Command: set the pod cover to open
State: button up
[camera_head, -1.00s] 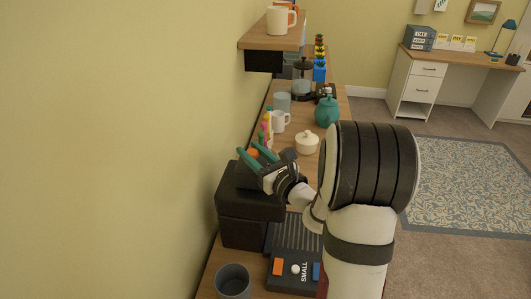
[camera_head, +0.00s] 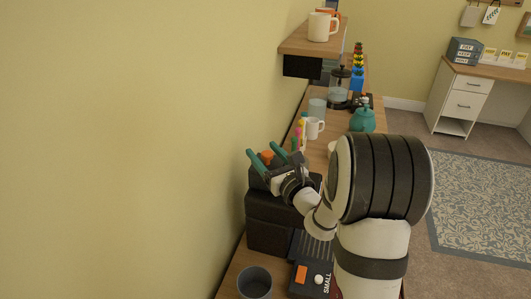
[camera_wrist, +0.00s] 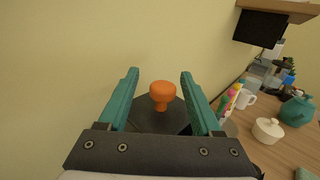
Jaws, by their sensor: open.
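The coffee machine (camera_head: 270,236) is a black box on the counter by the wall, with a drip grate and a button panel (camera_head: 312,279) at its front. The pod cover (camera_wrist: 150,121) appears as a dark plate on its top, with an orange knob (camera_wrist: 162,92) standing up from it. In the head view the knob (camera_head: 267,156) is partly hidden behind my gripper (camera_head: 262,155). In the wrist view my gripper (camera_wrist: 158,80) is open, its teal fingers on either side of the knob with gaps. I cannot tell whether the cover is shut.
A dark grey cup (camera_head: 255,283) stands in front of the machine. A wooden shelf (camera_head: 312,42) with mugs juts from the wall. Behind the machine are colored markers (camera_wrist: 229,101), a white mug (camera_head: 315,128), a white lidded pot (camera_wrist: 268,130) and a teal teapot (camera_head: 362,119).

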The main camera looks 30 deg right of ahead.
jog(key=s, duration=0.7)
jog(key=shift+s, duration=0.3)
jog(key=shift+a, duration=0.1)
